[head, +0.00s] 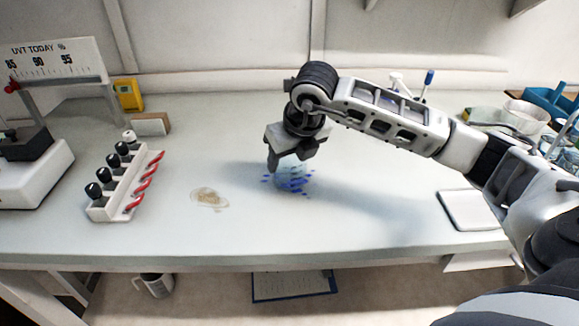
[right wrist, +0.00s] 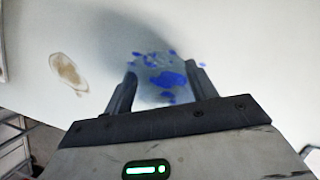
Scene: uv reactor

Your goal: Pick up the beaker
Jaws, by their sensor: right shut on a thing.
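The beaker (head: 291,181) is clear and hard to make out, with blue marks, at the middle of the bench. My right gripper (head: 287,164) points down over it with its fingers at the beaker's sides. In the right wrist view, the beaker (right wrist: 160,80) with its blue patches lies between the two fingers (right wrist: 163,82), and the gripper is shut on it. Whether its base touches the bench cannot be told. My left gripper is not in view.
A brown-stained patch (head: 209,198) lies left of the beaker. A white rack (head: 112,205) with black-capped bottles and red coils stands further left. A white pad (head: 468,210) lies at the right. Bowls (head: 525,114) stand at the back right. The bench front is clear.

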